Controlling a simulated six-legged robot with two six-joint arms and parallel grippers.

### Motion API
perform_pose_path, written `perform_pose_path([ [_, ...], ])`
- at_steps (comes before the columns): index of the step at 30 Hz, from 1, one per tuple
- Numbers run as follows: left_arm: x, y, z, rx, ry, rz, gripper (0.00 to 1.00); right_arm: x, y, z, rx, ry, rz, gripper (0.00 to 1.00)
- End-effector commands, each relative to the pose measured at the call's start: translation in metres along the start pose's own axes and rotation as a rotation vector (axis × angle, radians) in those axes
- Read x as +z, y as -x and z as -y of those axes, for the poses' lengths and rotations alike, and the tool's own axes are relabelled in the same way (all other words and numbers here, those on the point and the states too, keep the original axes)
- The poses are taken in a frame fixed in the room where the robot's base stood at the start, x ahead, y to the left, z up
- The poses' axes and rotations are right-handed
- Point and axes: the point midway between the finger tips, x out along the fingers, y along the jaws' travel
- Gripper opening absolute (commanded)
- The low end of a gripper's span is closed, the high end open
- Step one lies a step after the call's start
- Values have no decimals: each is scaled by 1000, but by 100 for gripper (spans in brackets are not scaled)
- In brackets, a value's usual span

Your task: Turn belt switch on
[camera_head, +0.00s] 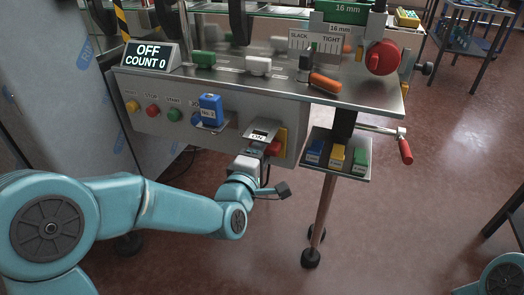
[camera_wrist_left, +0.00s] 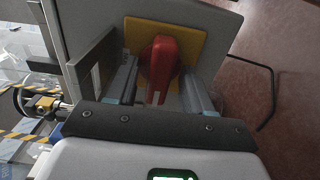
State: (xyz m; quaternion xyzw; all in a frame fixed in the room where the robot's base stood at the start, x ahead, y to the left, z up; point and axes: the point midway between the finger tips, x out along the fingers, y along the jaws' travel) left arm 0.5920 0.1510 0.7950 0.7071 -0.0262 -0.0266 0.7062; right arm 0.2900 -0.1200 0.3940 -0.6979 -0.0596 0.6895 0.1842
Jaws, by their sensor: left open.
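The belt switch is a red handle (camera_head: 273,147) on a yellow plate (camera_head: 282,141) at the right end of the machine's front panel. In the left wrist view the red handle (camera_wrist_left: 160,68) stands upright against its yellow plate (camera_wrist_left: 194,45). My left gripper (camera_head: 263,158) is right at the switch. In the wrist view the left gripper (camera_wrist_left: 158,88) is open, one finger on each side of the handle, with gaps visible. A display (camera_head: 149,56) reads OFF, COUNT 0. My right gripper is out of view.
Yellow, red and green buttons (camera_head: 175,115) and a blue block (camera_head: 210,109) are left of the switch on the panel. A small shelf (camera_head: 345,173) with coloured blocks and a red-handled crank (camera_head: 405,151) are at right. Open floor lies below.

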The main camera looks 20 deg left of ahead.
Motion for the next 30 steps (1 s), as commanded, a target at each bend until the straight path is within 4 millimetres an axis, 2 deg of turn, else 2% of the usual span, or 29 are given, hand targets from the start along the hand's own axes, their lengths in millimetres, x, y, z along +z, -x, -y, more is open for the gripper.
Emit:
perform_pose_path([
  [1, 0, 0, 0, 0, 0, 0, 51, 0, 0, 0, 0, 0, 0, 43],
  [2, 0, 0, 0, 0, 0, 0, 45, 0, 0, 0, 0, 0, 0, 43],
  [6, 0, 0, 0, 0, 0, 0, 0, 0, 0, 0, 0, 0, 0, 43],
  [19, 0, 0, 2, 1, -71, 0, 0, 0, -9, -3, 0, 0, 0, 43],
  [30, 1, 0, 3, 3, -367, 1, 0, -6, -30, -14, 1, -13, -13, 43],
])
